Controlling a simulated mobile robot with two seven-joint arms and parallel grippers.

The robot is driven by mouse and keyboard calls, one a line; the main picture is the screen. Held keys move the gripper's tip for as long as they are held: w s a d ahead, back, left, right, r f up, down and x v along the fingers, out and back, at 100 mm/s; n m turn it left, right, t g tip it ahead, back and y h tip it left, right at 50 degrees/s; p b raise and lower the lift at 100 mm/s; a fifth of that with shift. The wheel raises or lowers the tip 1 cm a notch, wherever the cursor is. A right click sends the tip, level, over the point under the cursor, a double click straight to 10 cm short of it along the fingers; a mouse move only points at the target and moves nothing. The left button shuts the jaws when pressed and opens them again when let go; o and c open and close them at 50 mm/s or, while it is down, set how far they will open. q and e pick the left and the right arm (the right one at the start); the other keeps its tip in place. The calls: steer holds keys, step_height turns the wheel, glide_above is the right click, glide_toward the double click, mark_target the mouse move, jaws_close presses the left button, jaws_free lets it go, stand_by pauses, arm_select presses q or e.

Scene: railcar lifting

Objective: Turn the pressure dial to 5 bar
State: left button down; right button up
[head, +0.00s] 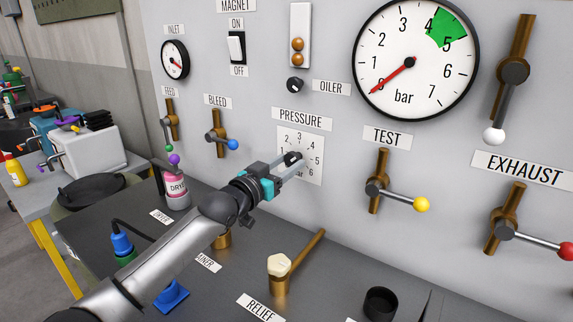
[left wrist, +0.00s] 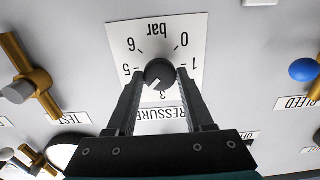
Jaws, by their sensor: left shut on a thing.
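The pressure dial is a small black knob (head: 292,158) on a white scale plate (head: 313,141) under the PRESSURE label (head: 302,119). My left gripper (head: 290,161) reaches it from the lower left. In the left wrist view the scale is upside down, and the two fingers (left wrist: 160,80) are shut on the sides of the knob (left wrist: 160,71). The knob's white mark points down and left there, on the side of the 3 towards the 5. A finger covers the 4. My right gripper is not in view.
The large bar gauge (head: 417,60) has its red needle at 0 and a green band from 4 to 5. The TEST lever (head: 395,193) is right of the dial, and the BLEED lever (head: 219,140) is left. A relief valve (head: 280,272) stands on the bench below.

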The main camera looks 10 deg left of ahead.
arm_select(q)
steer(key=shift+m, duration=0.3)
steer(key=m+p, duration=0.2)
steer(key=m, duration=0.2)
steer(key=shift+r, duration=0.1)
steer(key=shift+m+p, duration=0.95)
steer(key=shift+m, duration=1.15)
steer(key=shift+c, duration=1.4)
jaws_free()
steer(key=shift+s, duration=0.1)
steer(key=v, duration=1.5)
steer(key=shift+p, duration=0.3)
